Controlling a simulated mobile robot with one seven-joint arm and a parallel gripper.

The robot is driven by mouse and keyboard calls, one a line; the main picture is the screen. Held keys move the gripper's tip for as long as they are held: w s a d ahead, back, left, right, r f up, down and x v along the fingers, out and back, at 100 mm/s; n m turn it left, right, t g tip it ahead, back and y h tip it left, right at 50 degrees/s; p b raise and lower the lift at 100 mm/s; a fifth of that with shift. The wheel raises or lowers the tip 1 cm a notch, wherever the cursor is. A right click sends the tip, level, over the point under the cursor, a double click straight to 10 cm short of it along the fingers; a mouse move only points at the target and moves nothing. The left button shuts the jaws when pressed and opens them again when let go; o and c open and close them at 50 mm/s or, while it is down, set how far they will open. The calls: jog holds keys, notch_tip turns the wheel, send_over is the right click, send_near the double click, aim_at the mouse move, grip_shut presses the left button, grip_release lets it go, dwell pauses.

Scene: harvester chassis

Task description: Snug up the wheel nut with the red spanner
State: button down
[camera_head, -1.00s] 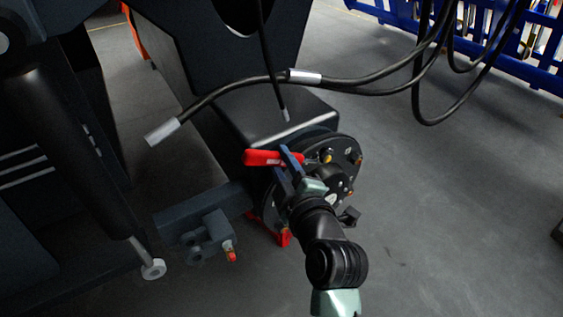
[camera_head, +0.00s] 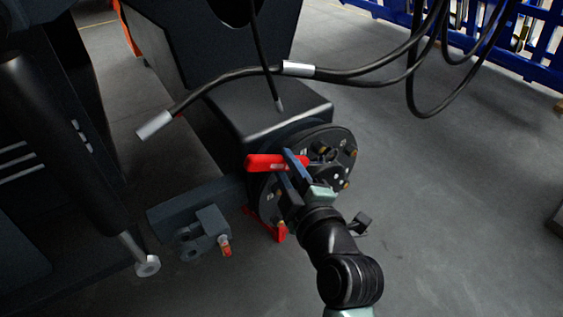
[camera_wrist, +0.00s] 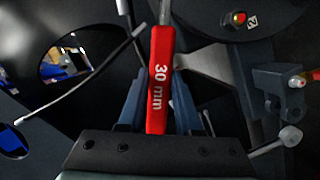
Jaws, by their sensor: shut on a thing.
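My gripper (camera_head: 292,172) is shut on the red handle of the spanner (camera_head: 264,162), in front of the wheel hub. In the wrist view the spanner (camera_wrist: 160,75) stands upright between my gripper's fingers (camera_wrist: 158,103), marked "30 mm". Its grey shank runs out of the top edge, so its working end is hidden there. The round dark wheel hub (camera_head: 347,146) carries several brass-coloured nuts around its face. One nut (camera_wrist: 238,18) beside a "2" label shows at the wrist view's top right. I cannot tell whether the spanner sits on a nut.
A black hose with a metal end (camera_head: 155,125) hangs across above the hub. A grey bracket with a red-tipped fitting (camera_head: 225,246) juts out at lower left. A cylinder (camera_head: 60,140) stands far left. Open floor (camera_head: 450,210) lies to the right, with a blue barrier (camera_head: 500,45) behind.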

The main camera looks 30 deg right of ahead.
jog(key=d+f+b+v, duration=0.1)
jog(key=b+v, duration=0.1)
jog(key=v, duration=0.6)
jog(key=shift+s+d, duration=0.3)
jog(key=shift+d, duration=0.15)
dwell(0.9)
